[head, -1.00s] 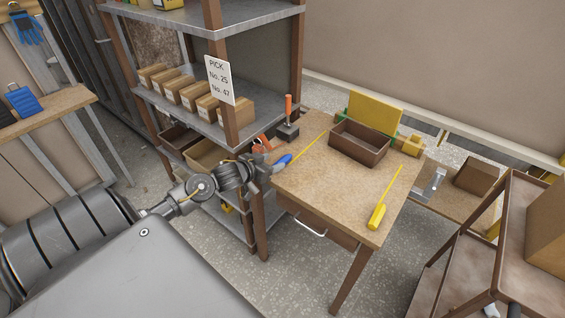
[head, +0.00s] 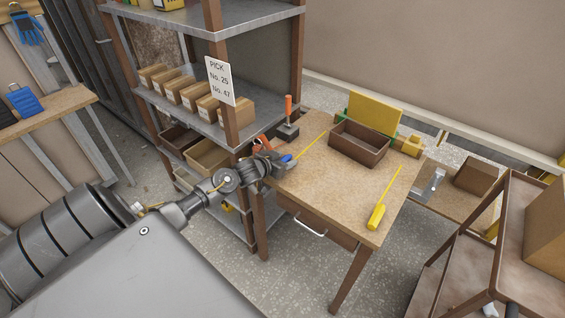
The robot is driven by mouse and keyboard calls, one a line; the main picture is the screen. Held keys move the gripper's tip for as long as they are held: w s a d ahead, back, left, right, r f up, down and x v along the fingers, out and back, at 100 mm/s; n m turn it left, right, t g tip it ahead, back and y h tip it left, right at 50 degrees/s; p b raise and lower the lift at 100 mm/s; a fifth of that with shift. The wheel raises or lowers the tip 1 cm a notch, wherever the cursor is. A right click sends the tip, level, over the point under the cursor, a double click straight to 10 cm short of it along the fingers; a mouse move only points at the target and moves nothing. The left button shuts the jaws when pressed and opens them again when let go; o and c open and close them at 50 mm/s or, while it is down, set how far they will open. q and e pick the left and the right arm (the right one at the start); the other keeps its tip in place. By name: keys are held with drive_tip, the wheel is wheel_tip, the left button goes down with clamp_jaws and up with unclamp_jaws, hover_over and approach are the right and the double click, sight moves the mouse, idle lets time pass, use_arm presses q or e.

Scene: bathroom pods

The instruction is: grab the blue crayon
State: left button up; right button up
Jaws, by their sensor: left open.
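The blue crayon (head: 287,158) lies near the left edge of the wooden table (head: 330,195), partly covered by my left gripper. My left gripper (head: 289,163) is open, with its fingers at the blue crayon; I cannot tell whether they touch it. My right gripper is not in view.
A brown open bin (head: 359,143) stands at the table's back. A yellow-headed tool (head: 378,214) lies at the right, and an orange-handled tool (head: 288,118) stands at the back left. The table's middle is clear.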

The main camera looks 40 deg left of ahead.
use_arm(q)
drive_tip(key=c, duration=1.1)
drive_tip(key=shift+o, duration=0.2)
drive_tip(key=shift+r, duration=0.65)
drive_tip(key=s+r, duration=0.1)
drive_tip(key=r, duration=0.1)
drive_tip(key=s+r, duration=0.1)
drive_tip(key=r, duration=0.1)
drive_tip(key=s+r, duration=0.1)
drive_tip(key=r, duration=0.1)
drive_tip(key=shift+s+d+r, duration=0.25)
drive_tip(key=shift+s+d, duration=0.15)
drive_tip(key=d+r+v, duration=0.1)
drive_tip(key=d+v, duration=0.1)
drive_tip(key=v, duration=0.9)
